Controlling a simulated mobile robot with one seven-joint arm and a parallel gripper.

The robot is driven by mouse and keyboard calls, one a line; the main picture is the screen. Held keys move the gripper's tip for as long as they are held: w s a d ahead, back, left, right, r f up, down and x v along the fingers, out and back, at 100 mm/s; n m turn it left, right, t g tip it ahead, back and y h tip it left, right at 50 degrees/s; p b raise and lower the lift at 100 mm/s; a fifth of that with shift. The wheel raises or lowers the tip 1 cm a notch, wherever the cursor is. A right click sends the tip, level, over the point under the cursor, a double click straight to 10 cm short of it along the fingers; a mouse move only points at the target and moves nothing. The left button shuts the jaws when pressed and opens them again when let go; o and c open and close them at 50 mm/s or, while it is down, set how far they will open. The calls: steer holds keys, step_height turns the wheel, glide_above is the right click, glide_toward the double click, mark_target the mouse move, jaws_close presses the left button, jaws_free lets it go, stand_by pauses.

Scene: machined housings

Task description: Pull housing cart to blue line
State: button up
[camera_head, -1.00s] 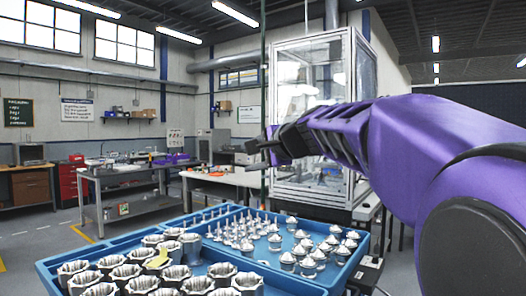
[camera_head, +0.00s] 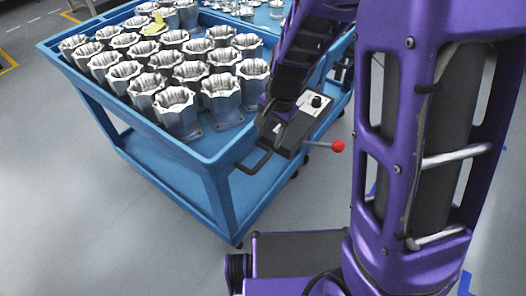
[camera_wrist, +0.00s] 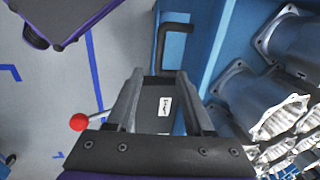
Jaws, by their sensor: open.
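The housing cart (camera_head: 170,150) is blue, and its top tray holds several silver housings (camera_head: 175,105). A black bent handle (camera_head: 258,163) sticks out from its near end. In the wrist view the handle (camera_wrist: 162,38) lies just beyond my fingertips, beside the cart's blue wall (camera_wrist: 215,45). My gripper (camera_wrist: 160,78) is open, with one finger on each side of a dark box with a white label (camera_wrist: 165,104); the handle is not between the fingers. In the head view my arm partly hides the gripper at the cart's near right corner. A blue floor line (camera_wrist: 93,60) shows left of the gripper.
A lever with a red ball (camera_head: 338,146) sticks out right of the gripper, near a panel with a black knob (camera_head: 316,101). More blue floor marking (camera_head: 464,283) shows at lower right. Grey floor left of the cart is clear.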

mark_target(262, 161)
steer(key=f+b, duration=0.1)
steer(key=f, duration=0.2)
steer(key=w+a+f, duration=0.1)
steer(key=f, duration=0.3)
steer(key=f+b, duration=0.1)
steer(key=f, duration=0.3)
steer(key=shift+w+a+f+b, duration=0.2)
steer(key=shift+a+f+b, duration=0.05)
steer(key=shift+a+b, duration=0.1)
steer(key=shift+c, duration=0.3)
jaws_close()
stand_by(0.5)
